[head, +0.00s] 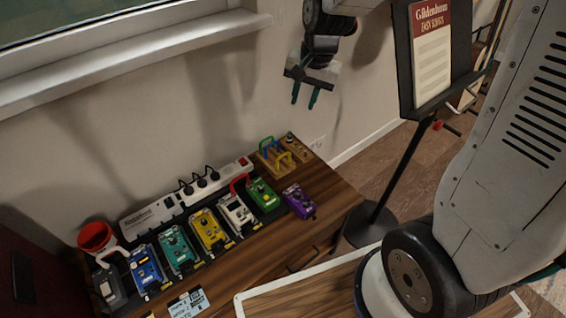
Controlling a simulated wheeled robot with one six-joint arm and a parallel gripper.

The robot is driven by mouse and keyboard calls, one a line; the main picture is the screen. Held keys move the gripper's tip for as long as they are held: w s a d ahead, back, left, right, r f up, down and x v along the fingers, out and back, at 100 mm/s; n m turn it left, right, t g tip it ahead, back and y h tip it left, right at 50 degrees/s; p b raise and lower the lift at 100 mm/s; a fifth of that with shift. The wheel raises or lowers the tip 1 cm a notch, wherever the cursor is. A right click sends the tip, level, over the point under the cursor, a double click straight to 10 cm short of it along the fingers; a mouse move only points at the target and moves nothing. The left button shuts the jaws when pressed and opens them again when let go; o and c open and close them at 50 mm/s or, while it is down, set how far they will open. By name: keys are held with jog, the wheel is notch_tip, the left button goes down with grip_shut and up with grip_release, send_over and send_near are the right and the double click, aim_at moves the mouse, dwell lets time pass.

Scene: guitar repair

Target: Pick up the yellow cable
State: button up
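The yellow cable (283,157) is a small arched patch lead. It stands at the back right of the wooden cabinet top, on or beside a yellowish holder (264,161). A blue cable (267,142) arches just behind it. My gripper (304,98) hangs in the air above and to the right of the yellow cable, well apart from it. Its two teal-tipped fingers point down with a gap between them, and nothing shows between them.
A red cable (238,183) stands near a white power strip (165,205). Several pedals line the cabinet front, including a green (263,194) and a purple one (299,201). A black music stand (404,62) rises at the right. The wall is close behind the cabinet.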

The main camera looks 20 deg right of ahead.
jog(key=w+f+m, duration=0.2)
jog(key=w+f, duration=0.3)
jog(key=f, duration=0.3)
jog(key=w+f+m, duration=0.3)
jog(key=w+f, duration=0.2)
jog(key=f, duration=0.3)
jog(key=m, duration=0.2)
send_over(285, 154)
jog(key=s, duration=0.1)
notch_tip(285, 154, down, 11)
jog(key=shift+h, duration=0.3)
jog(key=f, duration=0.5)
jog(key=w+f, duration=0.1)
jog(key=f, duration=0.1)
jog(key=shift+w+a+f, duration=0.1)
jog(key=shift+f, duration=0.1)
grip_shut()
